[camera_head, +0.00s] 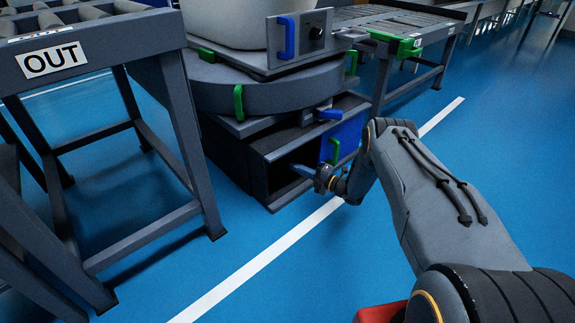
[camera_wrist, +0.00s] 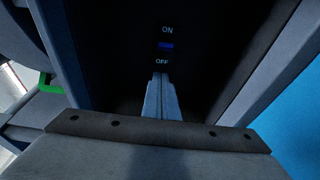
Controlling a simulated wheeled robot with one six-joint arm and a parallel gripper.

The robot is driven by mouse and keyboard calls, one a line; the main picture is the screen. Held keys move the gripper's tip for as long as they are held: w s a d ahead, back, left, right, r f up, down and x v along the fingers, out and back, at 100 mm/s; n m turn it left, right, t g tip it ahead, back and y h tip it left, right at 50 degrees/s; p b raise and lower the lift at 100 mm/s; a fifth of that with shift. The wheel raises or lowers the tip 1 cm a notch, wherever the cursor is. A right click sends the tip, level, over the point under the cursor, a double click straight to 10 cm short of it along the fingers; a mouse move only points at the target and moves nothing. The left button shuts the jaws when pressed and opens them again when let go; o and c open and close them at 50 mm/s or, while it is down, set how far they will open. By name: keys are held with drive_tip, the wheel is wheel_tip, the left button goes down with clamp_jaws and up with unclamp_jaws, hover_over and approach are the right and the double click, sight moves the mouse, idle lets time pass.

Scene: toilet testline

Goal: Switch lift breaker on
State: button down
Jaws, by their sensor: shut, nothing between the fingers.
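The lift breaker (camera_wrist: 166,46) is a small blue switch on the dark back wall of a recess, with ON above it and OFF below it in the wrist view. I cannot tell which way it is set. My gripper (camera_wrist: 160,78) is shut and empty, its fingertips just below the OFF label in the picture. Whether the tips touch the wall is not clear. In the head view my gripper (camera_head: 301,170) reaches into the opening of the dark cabinet (camera_head: 259,178) under the turntable. The breaker is hidden in that view.
A blue door panel (camera_head: 350,131) with a green handle (camera_head: 335,150) stands beside the opening. The OUT roller table (camera_head: 120,45) is at the left. Blue floor (camera_head: 310,270) lies clear in front.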

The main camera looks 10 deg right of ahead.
drive_tip(key=d, duration=0.5)
drive_tip(key=shift+s+d+p, duration=0.25)
drive_tip(key=shift+s+p, duration=0.1)
